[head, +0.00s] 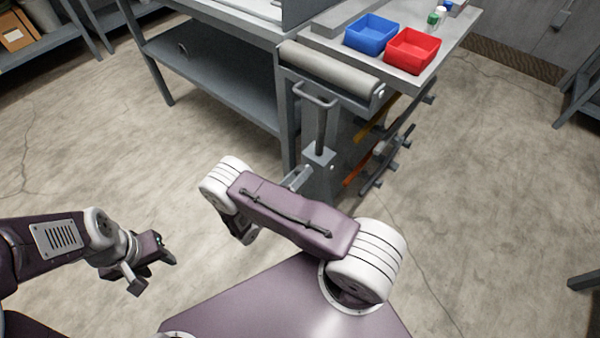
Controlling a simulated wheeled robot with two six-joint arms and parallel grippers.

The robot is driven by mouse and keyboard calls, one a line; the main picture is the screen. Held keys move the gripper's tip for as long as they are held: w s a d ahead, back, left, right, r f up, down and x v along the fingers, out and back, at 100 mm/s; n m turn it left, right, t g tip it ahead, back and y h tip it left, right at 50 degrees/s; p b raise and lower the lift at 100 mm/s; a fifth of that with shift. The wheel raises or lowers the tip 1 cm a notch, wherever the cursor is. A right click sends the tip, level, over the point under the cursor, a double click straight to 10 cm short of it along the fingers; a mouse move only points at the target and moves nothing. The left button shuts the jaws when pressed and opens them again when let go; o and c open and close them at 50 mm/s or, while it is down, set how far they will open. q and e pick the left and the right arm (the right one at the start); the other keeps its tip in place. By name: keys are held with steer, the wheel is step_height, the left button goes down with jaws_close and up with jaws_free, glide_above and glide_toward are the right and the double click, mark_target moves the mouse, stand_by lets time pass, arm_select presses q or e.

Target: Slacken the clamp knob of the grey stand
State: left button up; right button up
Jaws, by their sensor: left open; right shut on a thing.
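The grey stand (322,180) has a wide roller (330,68) on top, a bent handle rod below it and a square clamp collar (319,157) on its post. My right arm reaches across in front of the stand and covers its lower post. My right gripper (298,178) is mostly hidden behind my own arm link; only a small light-grey part shows, right beside the collar. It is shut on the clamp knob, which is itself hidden. My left gripper (152,268) is open and empty, low over the floor at left, well apart from the stand.
A grey workbench (215,70) with a lower shelf stands behind and left of the stand. A blue bin (371,34) and a red bin (412,51) sit on the bench top behind the roller. Orange-handled tools hang to the right of the post. The floor at left is clear.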

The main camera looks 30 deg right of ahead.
steer(key=shift+n, duration=0.6)
steer(key=o, duration=1.4)
steer(key=shift+c, duration=0.2)
steer(key=p+v, duration=0.1)
steer(key=v, duration=0.8)
